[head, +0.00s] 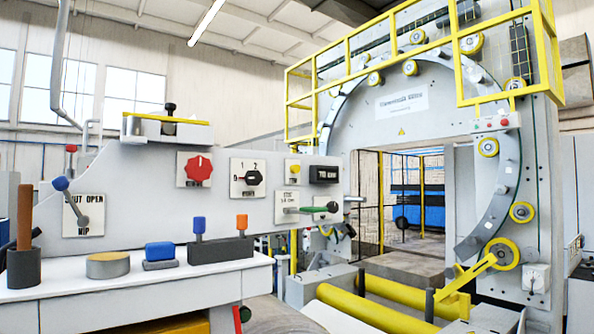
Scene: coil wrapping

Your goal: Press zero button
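A pale grey control panel (130,175) stands at the left of the head view. A small yellow button (295,168) sits on a white plate (293,180) at its right part; the lettering is too small to read. Right of it is a black display (325,174) with unclear characters. No button is clearly marked zero. Neither of my grippers is in view, and nothing touches the panel.
The panel also carries a red knob (198,168), a black selector (253,178), a green-tipped lever (331,207) and a blue-knobbed lever (62,184). Several small items stand on the white ledge (120,295). A large ring machine (500,140) and yellow rollers (365,310) are at right.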

